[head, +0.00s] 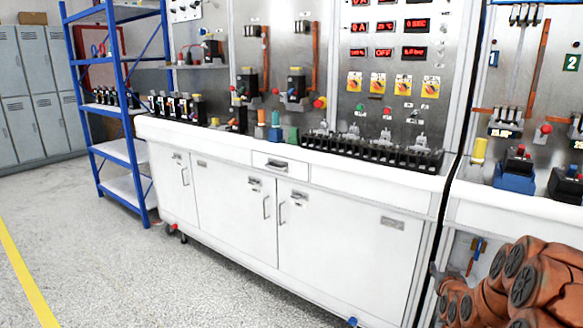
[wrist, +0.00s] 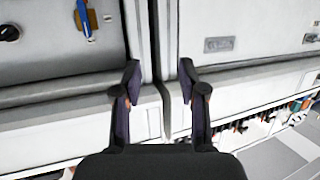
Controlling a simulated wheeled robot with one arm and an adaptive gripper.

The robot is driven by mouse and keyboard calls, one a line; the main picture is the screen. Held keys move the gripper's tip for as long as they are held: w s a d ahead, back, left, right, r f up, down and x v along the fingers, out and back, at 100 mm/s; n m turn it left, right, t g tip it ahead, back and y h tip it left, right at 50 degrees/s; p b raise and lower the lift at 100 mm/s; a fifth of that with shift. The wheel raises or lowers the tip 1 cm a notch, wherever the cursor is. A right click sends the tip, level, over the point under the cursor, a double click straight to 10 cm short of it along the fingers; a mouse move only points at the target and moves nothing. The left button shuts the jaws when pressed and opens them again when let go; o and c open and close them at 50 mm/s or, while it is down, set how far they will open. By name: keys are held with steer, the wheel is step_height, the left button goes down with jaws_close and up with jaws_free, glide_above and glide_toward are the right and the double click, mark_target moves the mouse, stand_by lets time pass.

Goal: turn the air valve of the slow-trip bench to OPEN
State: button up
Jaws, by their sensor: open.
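A small valve with a blue lever (head: 480,246) is on the lower front panel of the right-hand bench, just left of my arm. In the wrist view the blue lever (wrist: 83,20) is at the top left, lying nearly upright in the picture, with a tan body behind it and a small pale label beside it. The label is too small to read. My gripper (wrist: 160,68) is open and empty, facing the gap between two cabinets. The valve is left of the fingers and apart from them. In the head view my gripper shows only partly, beside my arm.
A black knob (wrist: 9,33) is left of the valve. The left bench's white cabinet (head: 340,235) stands beside the gap, with a nameplate (wrist: 219,44). A blue shelf rack (head: 118,150) stands at the far left. The floor (head: 190,270) before the left bench is clear.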

steer(key=s+a+r+n+g+y+p, duration=0.15)
steer(key=s+a+r+g+p, duration=0.3)
steer(key=s+a+r, duration=0.45)
steer(key=s+a+r+n+g+y+p, duration=0.1)
steer(key=s+a+r+g+y+p, duration=0.25)
steer(key=s+a, duration=0.5)
steer(key=s+a+r+g+p, duration=0.2)
steer(key=s+r, duration=0.3)
steer(key=s, duration=0.5)
steer(key=s+a+r+g+p, duration=0.3)
steer(key=s+a+r+p, duration=0.2)
steer(key=s, duration=0.6)
steer(key=s+a+r+n+g+p, duration=0.1)
steer(key=s+a+r+g+p, duration=0.2)
steer(key=s, duration=0.7)
step_height(320, 180, up, 2)
steer(key=shift+s+a+p, duration=0.3)
steer(key=shift+a+p, duration=0.15)
steer(key=shift+p, duration=0.2)
